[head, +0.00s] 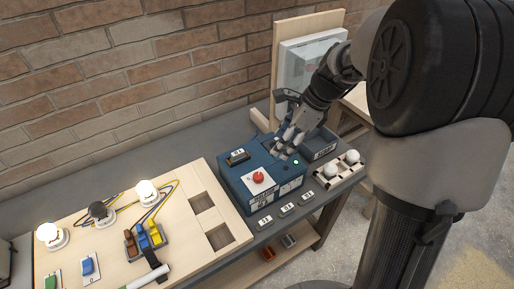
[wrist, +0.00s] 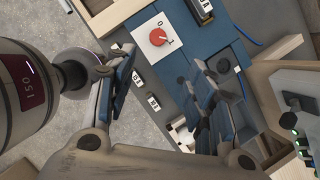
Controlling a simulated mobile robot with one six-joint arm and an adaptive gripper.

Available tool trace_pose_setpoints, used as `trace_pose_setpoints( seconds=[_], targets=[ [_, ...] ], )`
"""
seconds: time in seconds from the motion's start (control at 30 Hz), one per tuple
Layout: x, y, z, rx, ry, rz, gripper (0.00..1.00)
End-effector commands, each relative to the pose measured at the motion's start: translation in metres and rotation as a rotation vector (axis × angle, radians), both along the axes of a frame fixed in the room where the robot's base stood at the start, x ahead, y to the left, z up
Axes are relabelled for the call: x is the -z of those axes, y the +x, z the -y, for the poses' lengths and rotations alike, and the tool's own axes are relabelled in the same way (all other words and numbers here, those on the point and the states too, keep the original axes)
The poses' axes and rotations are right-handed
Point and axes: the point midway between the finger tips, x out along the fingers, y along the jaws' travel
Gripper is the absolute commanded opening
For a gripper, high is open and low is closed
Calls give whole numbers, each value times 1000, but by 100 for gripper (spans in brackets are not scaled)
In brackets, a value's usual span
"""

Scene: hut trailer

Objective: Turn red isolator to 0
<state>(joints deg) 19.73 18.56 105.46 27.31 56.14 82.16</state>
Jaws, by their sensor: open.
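The red isolator (head: 258,177) is a round red knob on a white plate on top of a blue box (head: 235,190). In the wrist view the red isolator (wrist: 158,37) sits near the top centre. A 0 shows on its plate above the knob, and a light mark points to the lower right; its exact setting is too small to read surely. My gripper (head: 286,142) is over the right part of the blue box, behind and right of the knob, apart from it. In the wrist view my gripper (wrist: 165,88) is open and empty, its fingers spread wide below the knob.
A wooden board (head: 130,215) with two lit bulbs and one dark bulb lies to the left. A rack of white bulbs (head: 338,168) stands right of the box. Small labelled plates (head: 287,209) lie in front. A brick wall runs behind.

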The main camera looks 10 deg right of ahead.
Motion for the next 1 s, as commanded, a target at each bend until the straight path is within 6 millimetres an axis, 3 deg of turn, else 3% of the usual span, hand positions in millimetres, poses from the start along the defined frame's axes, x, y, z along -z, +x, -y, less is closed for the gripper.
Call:
trace_pose_setpoints(
  seconds=[0.6, 0.8, 1.0],
  targets=[
    [119, 20, -44, -7, -2, -3, 49],
    [146, 25, -54, -6, -3, -1, 49],
    [156, 28, -58, -6, -2, 0, 49]
  ],
)
